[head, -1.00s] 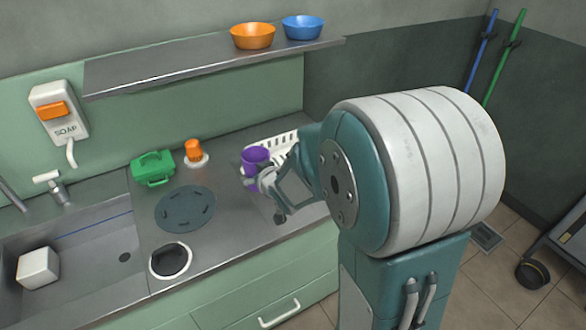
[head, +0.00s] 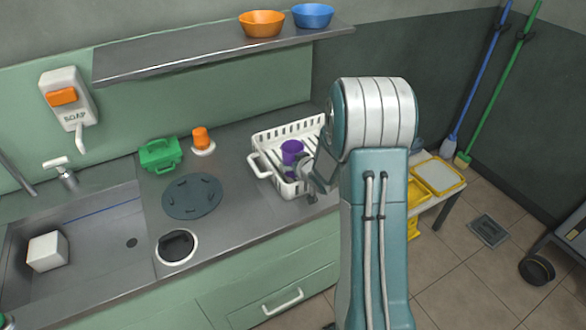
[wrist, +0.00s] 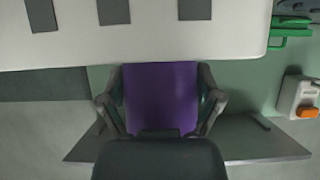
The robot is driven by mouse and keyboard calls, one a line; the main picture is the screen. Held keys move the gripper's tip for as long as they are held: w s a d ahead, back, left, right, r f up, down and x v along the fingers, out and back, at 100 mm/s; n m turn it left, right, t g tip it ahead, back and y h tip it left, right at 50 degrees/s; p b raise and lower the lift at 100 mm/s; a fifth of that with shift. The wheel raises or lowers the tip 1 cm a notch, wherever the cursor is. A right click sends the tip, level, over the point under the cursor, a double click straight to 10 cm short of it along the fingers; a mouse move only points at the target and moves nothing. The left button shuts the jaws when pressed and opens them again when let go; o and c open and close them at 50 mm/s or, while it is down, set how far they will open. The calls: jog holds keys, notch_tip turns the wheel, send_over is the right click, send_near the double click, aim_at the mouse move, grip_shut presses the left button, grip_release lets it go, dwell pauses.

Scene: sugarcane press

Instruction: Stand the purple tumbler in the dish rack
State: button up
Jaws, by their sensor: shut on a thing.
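The purple tumbler (head: 292,151) shows in the head view within the outline of the white dish rack (head: 262,166). My gripper (head: 308,168) is beside it and shut on it. In the wrist view the tumbler (wrist: 160,98) fills the space between the two fingers of my gripper (wrist: 160,105). A pale slotted wall, likely the rack's (wrist: 200,45), spans the top of that view, close to the tumbler. My arm hides the rack's right part. I cannot tell whether the tumbler's base touches the rack floor.
Left of the rack are a dark round mat (head: 192,196), a green caddy (head: 160,154) and an orange item (head: 201,138). A sink (head: 100,235) holds a white block (head: 47,251). A metal shelf (head: 200,55) with two bowls hangs above. Counter in front of the rack is clear.

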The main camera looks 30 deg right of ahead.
jog(key=shift+f, duration=1.1)
jog(key=shift+f, duration=0.4)
jog(key=shift+f, duration=0.2)
jog(key=o, duration=1)
jog(key=shift+s, duration=0.1)
jog(key=shift+o, duration=0.2)
jog(key=shift+f, duration=0.1)
